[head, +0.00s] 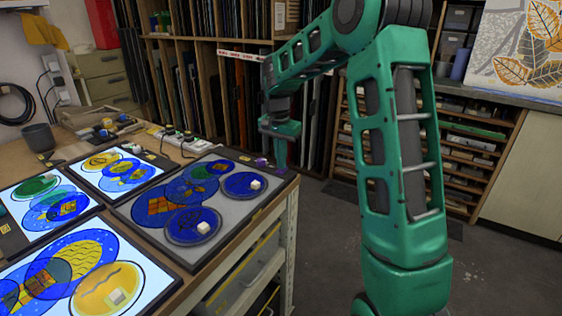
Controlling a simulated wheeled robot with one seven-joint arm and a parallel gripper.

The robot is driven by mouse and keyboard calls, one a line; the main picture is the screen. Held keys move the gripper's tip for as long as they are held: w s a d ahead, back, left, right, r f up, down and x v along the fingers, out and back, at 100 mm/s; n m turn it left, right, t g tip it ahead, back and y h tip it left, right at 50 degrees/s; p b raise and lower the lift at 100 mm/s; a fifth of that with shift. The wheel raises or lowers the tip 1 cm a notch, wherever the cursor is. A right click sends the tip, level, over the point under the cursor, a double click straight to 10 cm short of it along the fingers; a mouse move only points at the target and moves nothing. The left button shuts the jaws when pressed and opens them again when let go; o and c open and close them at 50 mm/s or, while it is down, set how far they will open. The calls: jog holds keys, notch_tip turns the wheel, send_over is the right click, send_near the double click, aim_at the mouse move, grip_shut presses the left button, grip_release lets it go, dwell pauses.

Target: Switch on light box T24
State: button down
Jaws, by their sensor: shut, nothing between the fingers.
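Several light boxes lie on the workbench. The light box at right (222,218) has a grey, unlit panel carrying blue painted glass discs and small pale blocks. The other light boxes, at front left (140,262), far left (14,208) and back middle (88,176), glow white. I cannot read a T24 label on any of them. A small purple part (262,162) sits at the unlit box's far right corner. My green gripper (280,164) is shut and empty, pointing down beside that corner. I cannot tell whether it touches the purple part.
A power strip with plugs (182,138) lies behind the boxes. A dark cup (39,138) and a wooden tray (105,128) stand at the back left. Racks of glass sheets (232,105) fill the back. Floor (322,255) is clear right of the bench.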

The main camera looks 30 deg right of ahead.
jog(key=shift+r, duration=0.1)
notch_tip(320, 180, up, 14)
jog(key=a, duration=0.1)
jog(key=shift+s+a, duration=0.25)
jog(key=shift+s, duration=0.1)
jog(key=shift+w+d+f, duration=0.1)
jog(key=shift+f, duration=0.1)
dwell(0.4)
jog(key=shift+w+d, duration=0.2)
jog(key=shift+d, duration=0.25)
send_near(279, 172)
jog(key=d+f, duration=0.1)
jog(key=f, duration=0.1)
jog(key=w+d+f, duration=0.1)
jog(key=f, duration=0.1)
jog(key=d+f, duration=0.1)
jog(key=f, duration=0.1)
jog(key=shift+w+f, duration=0.1)
jog(key=shift+w, duration=0.3)
jog(key=shift+d+f, duration=0.1)
jog(key=shift+f, duration=0.1)
dwell(0.3)
jog(key=shift+s, duration=0.1)
